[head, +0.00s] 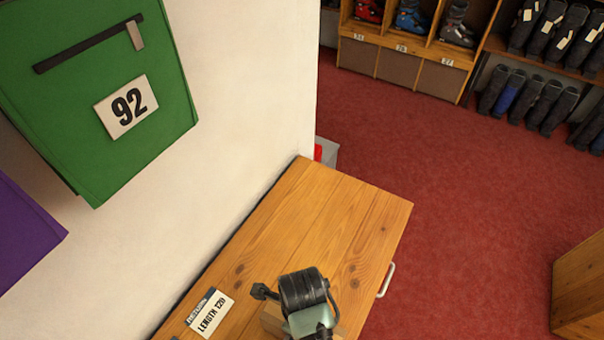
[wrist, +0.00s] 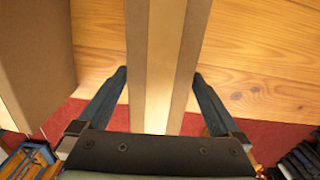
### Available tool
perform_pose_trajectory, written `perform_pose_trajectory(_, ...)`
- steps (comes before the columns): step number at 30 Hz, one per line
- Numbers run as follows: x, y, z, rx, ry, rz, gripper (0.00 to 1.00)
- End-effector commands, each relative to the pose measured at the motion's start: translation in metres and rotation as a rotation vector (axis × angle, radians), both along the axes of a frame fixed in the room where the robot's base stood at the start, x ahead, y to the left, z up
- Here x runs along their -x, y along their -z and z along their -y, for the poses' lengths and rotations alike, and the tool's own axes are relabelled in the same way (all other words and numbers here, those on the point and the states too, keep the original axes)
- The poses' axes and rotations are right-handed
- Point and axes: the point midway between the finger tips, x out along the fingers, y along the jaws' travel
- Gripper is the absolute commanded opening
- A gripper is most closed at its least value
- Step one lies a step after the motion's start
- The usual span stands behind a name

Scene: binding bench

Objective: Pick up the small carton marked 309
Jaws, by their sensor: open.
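My gripper (wrist: 160,74) is open in the wrist view, with one dark finger on each side of a narrow brown carton (wrist: 139,45) that has a paler strip down its middle. In the head view, my dark wrist covers most of a brown carton (head: 271,318) on the wooden bench top (head: 320,215); the fingers are hidden there.
A larger brown carton (wrist: 35,55) stands close on the left in the wrist view. A green box marked 92 (head: 100,95) hangs on the wall. The far end of the bench top is clear.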

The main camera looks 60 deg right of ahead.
Motion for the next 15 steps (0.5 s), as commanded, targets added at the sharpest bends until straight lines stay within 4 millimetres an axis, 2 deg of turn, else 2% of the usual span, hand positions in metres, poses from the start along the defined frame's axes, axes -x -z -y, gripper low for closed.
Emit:
perform_pose_trajectory(10, 0.003, 0.041, -0.002, -0.002, 0.000, -0.002, 1.00)
perform_pose_trajectory(15, 0.002, 0.051, -0.002, 0.000, 0.000, 0.000, 1.00)
